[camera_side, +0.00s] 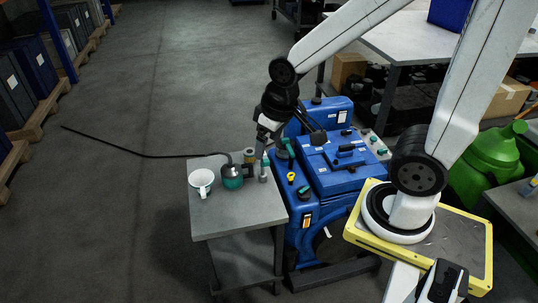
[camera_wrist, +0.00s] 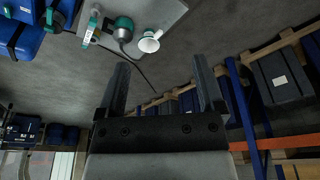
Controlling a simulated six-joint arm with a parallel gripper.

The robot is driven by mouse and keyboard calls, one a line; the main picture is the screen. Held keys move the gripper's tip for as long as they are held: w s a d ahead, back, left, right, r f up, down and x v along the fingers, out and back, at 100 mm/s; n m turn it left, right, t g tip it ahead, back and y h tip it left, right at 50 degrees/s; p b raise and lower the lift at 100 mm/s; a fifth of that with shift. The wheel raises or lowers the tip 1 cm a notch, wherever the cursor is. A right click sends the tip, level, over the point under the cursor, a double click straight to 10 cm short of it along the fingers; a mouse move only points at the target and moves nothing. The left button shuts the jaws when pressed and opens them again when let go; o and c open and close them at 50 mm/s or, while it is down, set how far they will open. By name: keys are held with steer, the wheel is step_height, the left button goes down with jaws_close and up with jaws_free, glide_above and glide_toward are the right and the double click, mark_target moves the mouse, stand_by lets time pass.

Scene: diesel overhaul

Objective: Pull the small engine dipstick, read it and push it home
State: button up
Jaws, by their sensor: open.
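The blue engine (camera_side: 345,178) stands right of a small grey table, and its left part shows at the top left of the wrist view (camera_wrist: 18,42). A small yellow handle (camera_side: 291,177), which looks like the dipstick's, sits low on the engine's near left top. The stick below it is hidden. My gripper (camera_wrist: 163,72) is open, with nothing between its two dark fingers. In the side view it hangs above the engine's back left corner, apart from the yellow handle; its fingertips are hard to make out there.
A yellow-edged platform (camera_side: 462,250) lies right. Shelving (camera_side: 35,75) stands far left. The floor left of the table is mostly clear.

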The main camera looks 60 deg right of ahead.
steer(key=m+g, duration=0.3)
steer(key=m, duration=0.6)
glide_above(291, 172)
step_height(291, 172, down, 33)
steer(key=shift+r, duration=0.1)
steer(key=shift+f, duration=0.35)
steer(key=shift+f, duration=0.1)
steer(key=shift+f, duration=3.75)
